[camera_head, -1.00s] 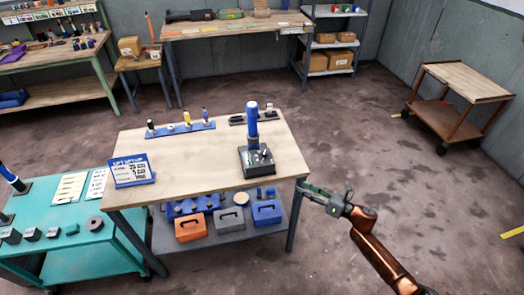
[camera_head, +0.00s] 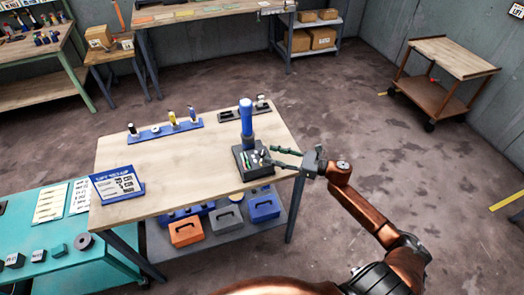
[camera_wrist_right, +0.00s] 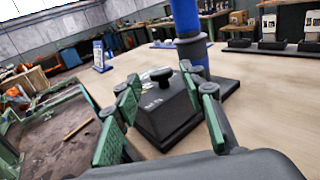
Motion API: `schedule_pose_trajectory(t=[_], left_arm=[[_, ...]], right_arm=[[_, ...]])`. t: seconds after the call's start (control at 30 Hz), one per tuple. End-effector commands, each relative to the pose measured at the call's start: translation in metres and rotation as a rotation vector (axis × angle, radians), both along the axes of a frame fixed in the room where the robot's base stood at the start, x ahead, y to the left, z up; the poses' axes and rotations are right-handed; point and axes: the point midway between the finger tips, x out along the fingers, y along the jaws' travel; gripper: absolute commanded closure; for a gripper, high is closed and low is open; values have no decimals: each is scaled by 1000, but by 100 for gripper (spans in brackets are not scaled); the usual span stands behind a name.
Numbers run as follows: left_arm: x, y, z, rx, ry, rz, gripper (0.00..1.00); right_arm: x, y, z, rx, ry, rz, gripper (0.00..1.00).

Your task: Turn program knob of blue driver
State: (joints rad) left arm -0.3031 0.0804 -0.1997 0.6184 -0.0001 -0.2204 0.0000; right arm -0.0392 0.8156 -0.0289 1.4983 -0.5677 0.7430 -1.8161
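The blue driver (camera_head: 246,120) stands upright on its black base (camera_head: 252,172) at the right part of the wooden table. In the right wrist view, the driver's blue body (camera_wrist_right: 187,25) rises behind the dark base box. A black round knob (camera_wrist_right: 161,75) sits on top of the box, with a small white label in front of it. My right gripper (camera_head: 277,157) reaches in from the right beside the base. In the right wrist view its green-padded fingers (camera_wrist_right: 165,110) are spread, with the knob beyond and between them, apparently not gripped. My left gripper is not in view.
The wooden table (camera_head: 185,178) has a blue rack (camera_head: 153,134) of upright tools, a dark tray (camera_head: 232,116) behind the driver, and a blue-white sign (camera_head: 117,185) at the left. A teal bench (camera_head: 60,245) stands left.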

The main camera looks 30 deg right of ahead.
Motion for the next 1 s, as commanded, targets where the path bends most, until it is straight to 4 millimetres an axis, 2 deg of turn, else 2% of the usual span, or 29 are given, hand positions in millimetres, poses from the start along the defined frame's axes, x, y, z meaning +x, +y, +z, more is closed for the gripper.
schedule_pose_trajectory(t=[0.13, 0.3, 0.53, 0.67, 1.0], left_arm=[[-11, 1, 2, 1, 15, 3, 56], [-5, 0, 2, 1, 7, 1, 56], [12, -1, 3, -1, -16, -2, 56], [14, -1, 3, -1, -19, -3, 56], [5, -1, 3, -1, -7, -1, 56]], right_arm=[[20, 17, 2, 0, -2, 3, 62], [33, 27, 1, 1, -2, 1, 62], [37, 29, 0, 1, 1, -1, 62], [36, 29, 0, 1, 1, -1, 62], [36, 28, 0, 1, 1, -2, 86]])
